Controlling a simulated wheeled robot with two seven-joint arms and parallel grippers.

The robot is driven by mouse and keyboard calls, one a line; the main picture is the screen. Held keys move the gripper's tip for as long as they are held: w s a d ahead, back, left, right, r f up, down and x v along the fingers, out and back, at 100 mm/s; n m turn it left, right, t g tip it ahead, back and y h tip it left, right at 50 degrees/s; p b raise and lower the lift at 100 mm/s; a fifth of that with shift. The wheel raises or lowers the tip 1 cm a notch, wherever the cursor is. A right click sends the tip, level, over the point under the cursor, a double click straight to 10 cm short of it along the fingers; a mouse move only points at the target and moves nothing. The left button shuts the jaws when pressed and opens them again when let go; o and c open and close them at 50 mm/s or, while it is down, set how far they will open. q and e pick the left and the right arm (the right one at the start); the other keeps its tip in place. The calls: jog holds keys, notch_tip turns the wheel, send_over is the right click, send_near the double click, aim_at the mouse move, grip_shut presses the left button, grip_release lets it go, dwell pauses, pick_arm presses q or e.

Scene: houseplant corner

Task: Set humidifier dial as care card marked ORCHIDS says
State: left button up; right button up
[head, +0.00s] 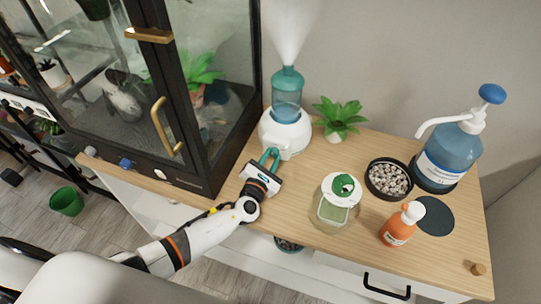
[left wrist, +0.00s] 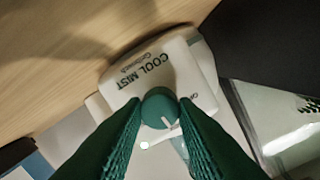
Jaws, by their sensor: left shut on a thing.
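The humidifier (head: 290,137) has a white base and a teal tank and stands on the wooden cabinet top. Mist rises from it. In the left wrist view its white base (left wrist: 192,68) reads COOL MIST. My left gripper (head: 270,158) reaches its front, and its green fingers (left wrist: 161,112) are shut on the round green dial (left wrist: 158,103). A pale pointer line on the dial slants toward the lower right of that view. The dial's scale cannot be read. I see no care card marked ORCHIDS that I can make out. My right gripper is not in view.
A glass plant cabinet (head: 190,90) with brass handles stands close at left.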

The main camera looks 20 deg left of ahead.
pick_arm(q)
jog(key=shift+m, duration=0.5)
jog(key=o, duration=1)
jog(key=s, duration=1.1)
jog(key=shift+a+r, duration=0.2)
jog(key=shift+a, duration=0.1)
jog(key=shift+s+r, duration=0.1)
jog(key=shift+s, duration=0.45)
